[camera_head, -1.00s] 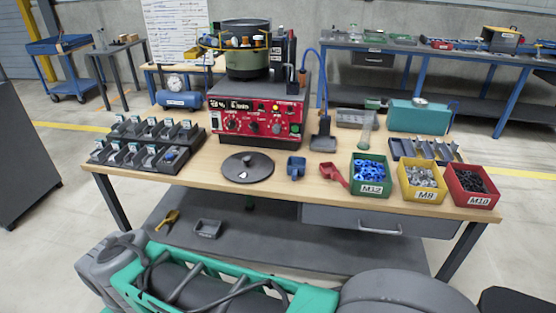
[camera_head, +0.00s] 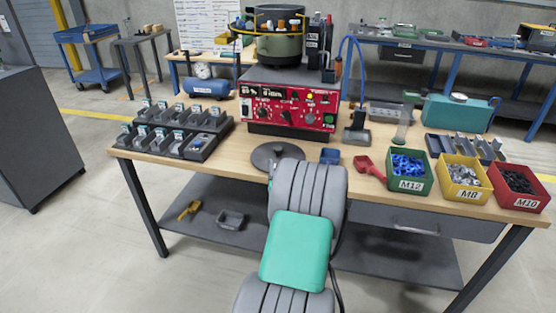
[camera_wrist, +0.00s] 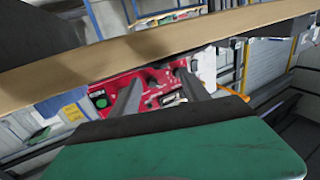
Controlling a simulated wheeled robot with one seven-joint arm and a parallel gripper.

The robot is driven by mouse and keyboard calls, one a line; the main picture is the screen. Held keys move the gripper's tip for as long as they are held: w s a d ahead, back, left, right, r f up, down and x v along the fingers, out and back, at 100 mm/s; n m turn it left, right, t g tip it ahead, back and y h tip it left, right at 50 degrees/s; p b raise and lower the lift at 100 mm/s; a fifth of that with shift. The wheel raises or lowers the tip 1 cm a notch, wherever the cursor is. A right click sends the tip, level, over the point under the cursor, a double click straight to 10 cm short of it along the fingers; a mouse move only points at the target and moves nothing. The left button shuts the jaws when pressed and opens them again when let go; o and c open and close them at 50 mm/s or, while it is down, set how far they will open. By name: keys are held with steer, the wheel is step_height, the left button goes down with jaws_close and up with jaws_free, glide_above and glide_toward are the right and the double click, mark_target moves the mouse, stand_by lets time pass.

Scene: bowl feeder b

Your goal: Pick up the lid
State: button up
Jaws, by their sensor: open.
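The lid (camera_head: 264,154) is a flat, dark grey round disc lying on the wooden table in front of the red control box. In the head view my grey and green arm covers its front right part. My gripper (camera_wrist: 158,80) shows in the wrist view as two dark, separated fingers with nothing held between them. Behind them are the red control box and a tan table edge. I cannot make out the lid in the wrist view. The gripper itself is hidden behind my arm in the head view.
The red control box (camera_head: 290,102) carries a green bowl (camera_head: 279,48). To the right are a blue scoop (camera_head: 329,156), a red scoop (camera_head: 368,166) and a green M12 bin (camera_head: 410,184).

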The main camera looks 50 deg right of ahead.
mark_target(279, 151)
steer(key=p+x, duration=0.1)
steer(key=x, duration=0.6)
steer(key=shift+w, duration=0.1)
jaws_close()
stand_by(0.3)
steer(key=shift+r, duration=0.15)
